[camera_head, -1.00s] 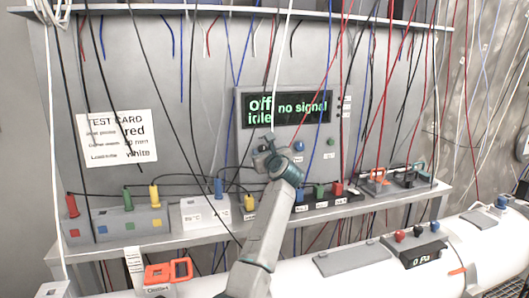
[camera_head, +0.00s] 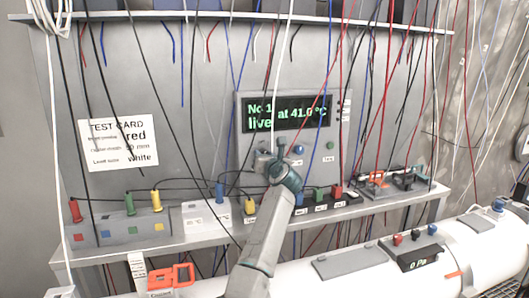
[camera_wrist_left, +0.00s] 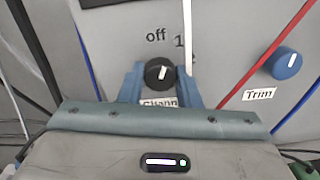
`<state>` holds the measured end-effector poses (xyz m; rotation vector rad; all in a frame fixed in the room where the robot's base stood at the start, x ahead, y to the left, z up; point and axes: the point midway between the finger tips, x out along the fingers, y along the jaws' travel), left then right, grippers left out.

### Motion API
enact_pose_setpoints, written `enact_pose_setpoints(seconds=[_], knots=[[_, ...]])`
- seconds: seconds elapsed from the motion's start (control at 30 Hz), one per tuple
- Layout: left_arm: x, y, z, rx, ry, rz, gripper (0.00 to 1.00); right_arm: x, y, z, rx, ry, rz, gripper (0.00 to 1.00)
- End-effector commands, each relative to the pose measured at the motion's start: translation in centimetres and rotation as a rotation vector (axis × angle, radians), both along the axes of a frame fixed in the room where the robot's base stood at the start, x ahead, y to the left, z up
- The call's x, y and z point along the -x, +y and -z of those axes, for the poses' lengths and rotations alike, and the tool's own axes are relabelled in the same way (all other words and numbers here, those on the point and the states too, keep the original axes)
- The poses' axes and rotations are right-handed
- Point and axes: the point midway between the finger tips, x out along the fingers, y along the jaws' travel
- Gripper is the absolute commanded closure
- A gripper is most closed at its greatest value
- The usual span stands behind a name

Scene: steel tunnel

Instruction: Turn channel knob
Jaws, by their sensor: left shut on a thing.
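The channel knob (camera_wrist_left: 160,74) is black with a white pointer line and sits on the grey panel between "off" and "1" marks. The pointer stands near upright, tilted slightly right. My left gripper (camera_wrist_left: 168,84) is shut on the knob, one blue finger on each side. In the head view my left gripper (camera_head: 272,160) reaches the panel below the display and hides most of the knob. The display (camera_head: 287,114) reads "No 1", "live" and "at 41.0 °C" in green. My right gripper is not in view.
A blue Trim knob (camera_wrist_left: 287,63) is right of the channel knob. A white cable hangs close by, and a red cable (camera_wrist_left: 262,58) crosses the panel. Below is a shelf with coloured plugs (camera_head: 157,200). A test card (camera_head: 119,143) is at left.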

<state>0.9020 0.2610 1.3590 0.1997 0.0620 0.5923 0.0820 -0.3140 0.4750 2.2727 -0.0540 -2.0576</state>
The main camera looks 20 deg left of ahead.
Motion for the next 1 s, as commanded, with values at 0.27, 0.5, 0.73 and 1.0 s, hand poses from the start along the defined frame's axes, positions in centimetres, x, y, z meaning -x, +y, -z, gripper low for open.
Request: enact_pose_setpoints(seconds=[0.27, 0.5, 0.73, 1.0], knots=[[0.0, 0.0, -0.2, -0.151, 0.103, 0.001, 0.93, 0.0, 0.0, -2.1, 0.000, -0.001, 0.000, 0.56], [0.0, 0.0, -0.1, -0.224, 0.151, 0.001, 0.93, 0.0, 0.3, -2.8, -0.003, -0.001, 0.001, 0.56], [0.0, 0.0, 0.0, -0.246, 0.166, 0.001, 0.93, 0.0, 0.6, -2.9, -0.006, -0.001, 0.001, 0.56], [0.0, 0.0, 0.0, -0.246, 0.166, 0.001, 0.93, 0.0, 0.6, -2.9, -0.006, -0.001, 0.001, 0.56]])
